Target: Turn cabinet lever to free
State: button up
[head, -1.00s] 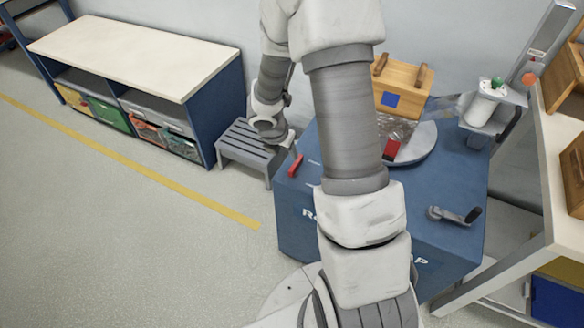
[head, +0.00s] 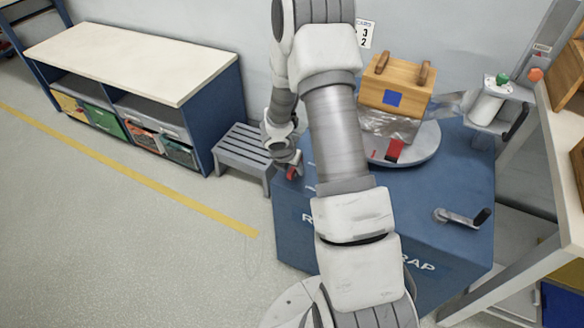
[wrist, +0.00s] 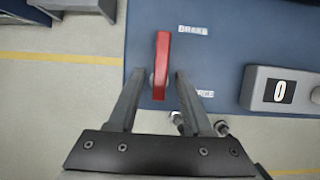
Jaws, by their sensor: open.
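The red lever (wrist: 161,62) lies lengthwise up the wrist view on the blue cabinet (wrist: 225,60). Its upper end is near the "BRAKE" label (wrist: 193,31); a second label (wrist: 203,94), partly hidden by a finger, is lower down. My gripper (wrist: 160,75) is open, one finger on each side of the lever's lower part, with a visible gap at each side. In the head view a bit of the red lever (head: 291,173) shows just below my gripper, at the left edge of the cabinet (head: 300,225); my wrist hides the rest.
A grey box with a "0" display (wrist: 280,90) is right of the lever. On the cabinet top are a turntable (head: 425,145) with a wrapped wooden crate (head: 396,84) and a crank handle (head: 462,217). A grey step stool (head: 243,150) stands close left of the cabinet.

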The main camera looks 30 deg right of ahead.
grip_shut()
jog(key=shift+m, duration=0.3)
jog(key=m+g+p, duration=0.1)
jog(key=m+p, duration=0.2)
jog(key=shift+r+h, duration=0.15)
jog(key=shift+h, duration=0.15)
jog(key=m+g+p, duration=0.1)
jog(key=m+g, duration=0.1)
jog(key=m, duration=0.3)
jog(key=m+g, duration=0.1)
jog(key=m, duration=0.3)
jog(key=shift+w+f+m+g, duration=0.1)
jog(key=shift+f+m+g, duration=0.1)
jog(key=shift+m+g, duration=0.15)
jog(key=m, duration=0.2)
jog(key=m+g+y+b, duration=0.1)
jog(key=m, duration=0.1)
jog(key=shift+m+g, duration=0.25)
grip_release()
jog(key=shift+y, duration=0.3)
